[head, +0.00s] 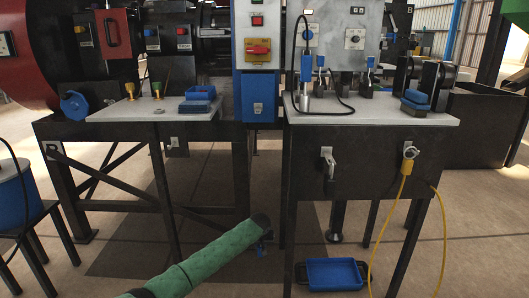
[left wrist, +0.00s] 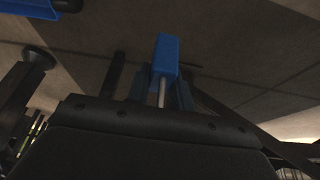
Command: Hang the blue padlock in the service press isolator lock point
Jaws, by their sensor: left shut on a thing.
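The blue padlock (left wrist: 166,55) shows in the left wrist view, with part of its grey shackle (left wrist: 162,94) between the dark fingers. My left gripper (left wrist: 163,84) is shut on it. In the head view my green-sleeved left arm comes in from the bottom, and the left gripper (head: 264,238) is low in front of the machine, mostly hidden behind the wrist; only a bit of blue shows there. A red and yellow isolator switch (head: 257,48) sits on the grey panel above the blue column, well above and apart from the gripper. My right gripper is out of view.
Grey worktops stand left (head: 130,112) and right (head: 415,116) of the blue column (head: 257,95). A yellow cable (head: 404,185) hangs at right. A blue tray (head: 335,274) lies on the floor.

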